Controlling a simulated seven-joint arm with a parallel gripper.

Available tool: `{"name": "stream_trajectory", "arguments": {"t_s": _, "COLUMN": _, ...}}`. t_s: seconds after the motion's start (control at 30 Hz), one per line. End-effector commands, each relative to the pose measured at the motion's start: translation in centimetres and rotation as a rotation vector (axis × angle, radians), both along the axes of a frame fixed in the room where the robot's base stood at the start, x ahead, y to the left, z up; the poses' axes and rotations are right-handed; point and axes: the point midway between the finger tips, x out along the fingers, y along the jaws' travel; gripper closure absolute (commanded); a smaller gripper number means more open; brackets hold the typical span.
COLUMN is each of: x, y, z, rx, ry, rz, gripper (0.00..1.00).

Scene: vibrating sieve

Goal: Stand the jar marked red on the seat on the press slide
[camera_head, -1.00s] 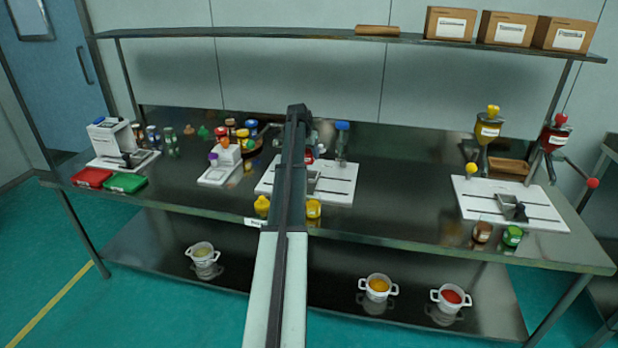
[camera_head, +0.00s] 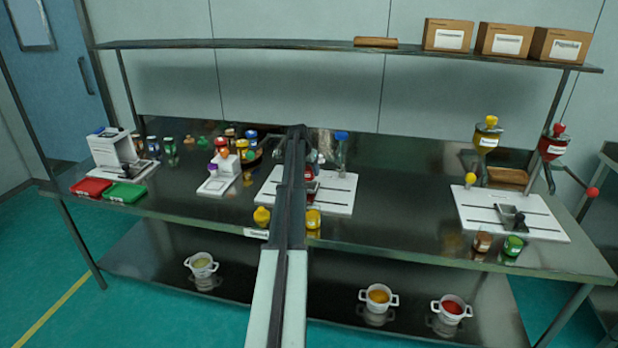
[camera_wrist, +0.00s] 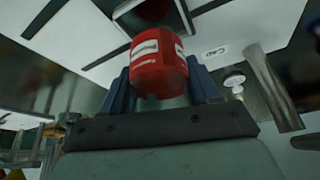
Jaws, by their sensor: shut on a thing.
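The red jar (camera_wrist: 158,65) with white label patches is between the fingers of my gripper (camera_wrist: 162,88) in the wrist view. The gripper is shut on it. In the head view a bit of red (camera_head: 309,173) shows just right of my arm, low over the middle white slotted board (camera_head: 338,198). My arm hides the gripper and part of that board there. The wrist view shows a white board (camera_wrist: 225,40) with dark slots beyond the jar. I cannot make out the seat or whether the jar touches anything.
A blue-topped post (camera_head: 341,152) stands at the board's back. Yellow jars (camera_head: 313,219) stand at its front edge. A small white device (camera_head: 222,170) is to the left, and a board with hoppers (camera_head: 510,212) is at the right.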

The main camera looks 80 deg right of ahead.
Motion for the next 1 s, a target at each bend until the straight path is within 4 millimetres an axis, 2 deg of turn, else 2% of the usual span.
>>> {"name": "stream_trajectory", "arguments": {"t_s": 0.3, "x": 0.0, "y": 0.0, "z": -3.4, "rx": 0.000, "ry": 0.000, "rz": 0.001, "gripper": 0.70}}
{"name": "stream_trajectory", "arguments": {"t_s": 0.73, "x": 0.0, "y": 0.0, "z": -3.9, "rx": 0.000, "ry": 0.000, "rz": 0.001, "gripper": 0.70}}
{"name": "stream_trajectory", "arguments": {"t_s": 0.77, "x": 0.0, "y": 0.0, "z": -3.9, "rx": 0.000, "ry": 0.000, "rz": 0.001, "gripper": 0.36}}
{"name": "stream_trajectory", "arguments": {"t_s": 1.0, "x": 0.0, "y": 0.0, "z": -3.8, "rx": 0.000, "ry": 0.000, "rz": 0.001, "gripper": 0.14}}
